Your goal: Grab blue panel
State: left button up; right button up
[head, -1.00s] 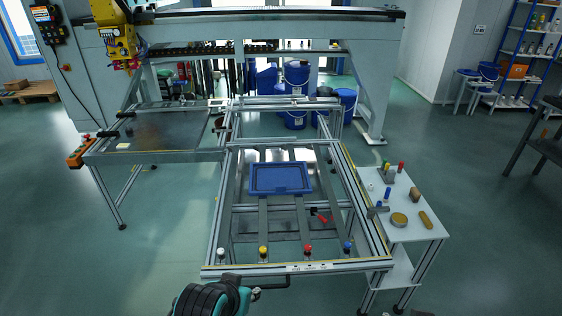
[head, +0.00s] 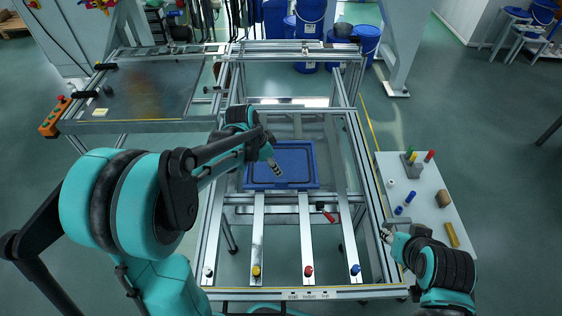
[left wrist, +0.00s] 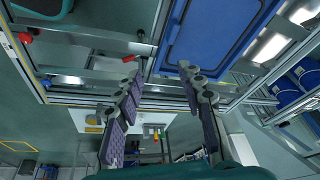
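The blue panel (head: 297,178), a flat rectangle with a raised rim, lies on the rails of the metal frame in the head view. In the left wrist view the panel (left wrist: 222,35) fills the upper right. My left gripper (head: 276,168) is over the panel's left half in the head view. In the left wrist view the left gripper (left wrist: 160,75) has its fingers spread with nothing between them; the panel is beyond the right finger. My right gripper (head: 386,236) is at the frame's right edge, away from the panel; its finger opening is too small to make out.
A white side table (head: 412,178) with small coloured parts stands right of the frame. A red-handled clamp (head: 328,216) sits just below the panel. Coloured knobs line the front rail. A dark plate (head: 150,85) lies on the table at left.

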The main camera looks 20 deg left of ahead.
aim_at(280, 181)
pick_arm(q)
jog(key=w+f+m, duration=0.1)
jog(key=w+f, duration=0.1)
jog(key=f, duration=0.1)
jog(key=w+a+f+m+g+p, duration=0.1)
jog(key=f, duration=0.1)
jog(key=w+f+m+h+p, duration=0.1)
jog(key=w+f+m, duration=0.1)
jog(key=f, duration=0.1)
jog(key=shift+w+a+f+g, duration=0.15)
jog(key=shift+w+f+g, duration=0.15)
jog(key=shift+f, duration=0.05)
jog(key=shift+m+h, duration=0.4)
jog(key=shift+m, duration=0.3)
jog(key=f, duration=0.5)
jog(key=shift+w+d+f+b, duration=0.1)
jog(key=shift+w+d+b, duration=0.2)
jog(key=shift+w, duration=0.05)
jog(key=b+x, duration=0.1)
jog(key=x, duration=0.1)
jog(key=b+x, duration=0.1)
jog(key=x, duration=0.2)
jog(key=shift+s+a+f, duration=0.1)
jog(key=shift+s+f, duration=0.1)
jog(key=shift+f, duration=0.15)
jog(key=shift+r, duration=0.1)
grip_shut()
